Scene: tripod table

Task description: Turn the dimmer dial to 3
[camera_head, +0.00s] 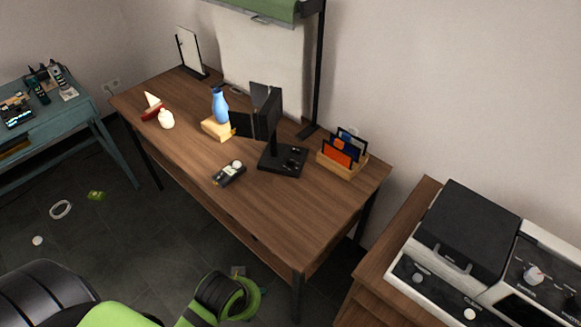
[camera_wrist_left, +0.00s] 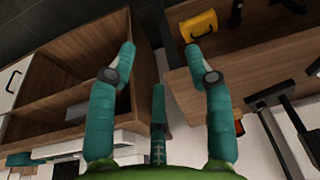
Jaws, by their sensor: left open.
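A small dark device (camera_head: 228,176) lies on the brown table, near its front edge. It has a round white knob (camera_head: 236,165) at its far end, which may be the dimmer dial; its markings are too small to read. My left gripper (camera_wrist_left: 160,53) is open and empty in the left wrist view, its teal fingers spread apart. In the head view only parts of my green and black arm show at the bottom, apart from the device. My right gripper is not in view.
The brown table (camera_head: 310,210) has free room at its front right. A black stand (camera_head: 282,160), a blue vase (camera_head: 219,105) and a wooden organizer (camera_head: 342,165) stand behind the device. An appliance with knobs (camera_head: 465,240) stands at the right. A yellow case (camera_wrist_left: 198,25) shows in the wrist view.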

